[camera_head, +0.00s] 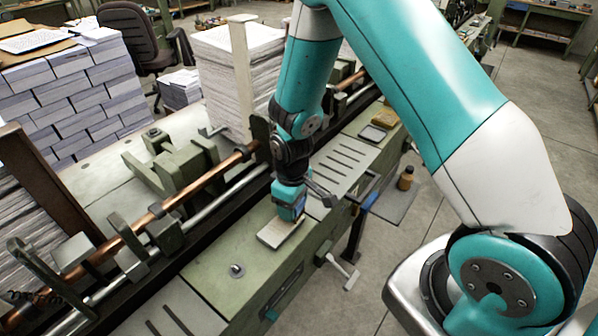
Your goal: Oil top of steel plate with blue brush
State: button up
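My gripper (296,180) points down over the green machine bed near the middle of the view. It appears shut on the blue brush (289,198), a blue-teal block with a darker lower edge. The fingertips are small and partly hidden, so the exact grip is hard to make out. A small pale flat plate (275,236) lies on the green bed just below and in front of the brush. The brush's lower end is at the plate's far part; I cannot tell whether they touch. Slotted grey plates lie farther back (343,165) and nearer (168,318).
A copper-coloured rod (195,188) and steel rail run diagonally along the machine. Paper stacks (222,75) stand behind it. A round knob (236,270) rises from the bed.

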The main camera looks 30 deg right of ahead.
jog(key=shift+w+d, duration=0.15)
jog(key=shift+d, duration=0.25)
notch_tip(320, 180, up, 3)
jog(key=shift+d+r+p, duration=0.1)
jog(key=shift+d+p, duration=0.05)
jog(key=shift+p, duration=0.65)
jog(key=shift+r, duration=0.25)
jog(key=shift+r+p, duration=0.25)
jog(key=shift+p, duration=0.3)
jog(key=shift+r+p, duration=1.55)
jog(key=shift+r, duration=0.55)
